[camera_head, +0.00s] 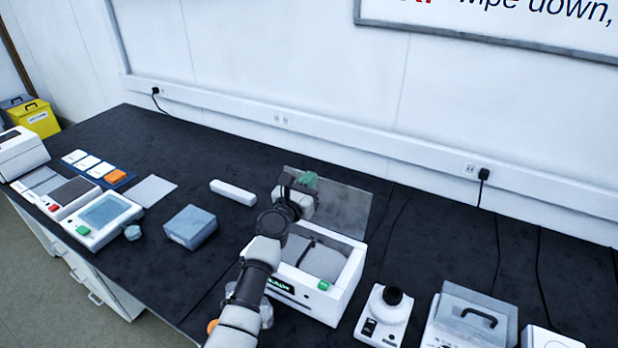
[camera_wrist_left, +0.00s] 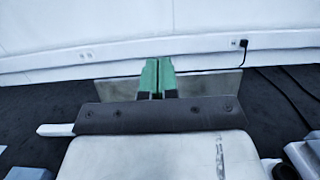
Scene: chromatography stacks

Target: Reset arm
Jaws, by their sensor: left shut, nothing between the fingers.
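My left arm reaches in from the bottom of the head view, over the front left of a white boxy device with a raised smoky lid (camera_head: 345,205). My left gripper (camera_head: 307,179) is in front of that lid, with green fingertips. In the left wrist view the two green fingers (camera_wrist_left: 157,78) are side by side and shut, with nothing between them. Part of the lid shows behind them. The device's open top (camera_head: 325,257) is partly hidden by my arm. My right gripper is not in view.
A blue-grey box (camera_head: 190,227) and a white bar (camera_head: 233,193) lie left of my arm on the dark bench. A small white device with a black top (camera_head: 385,315) and a clear-lidded unit (camera_head: 470,320) stand at the right. The bench behind the bar is clear.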

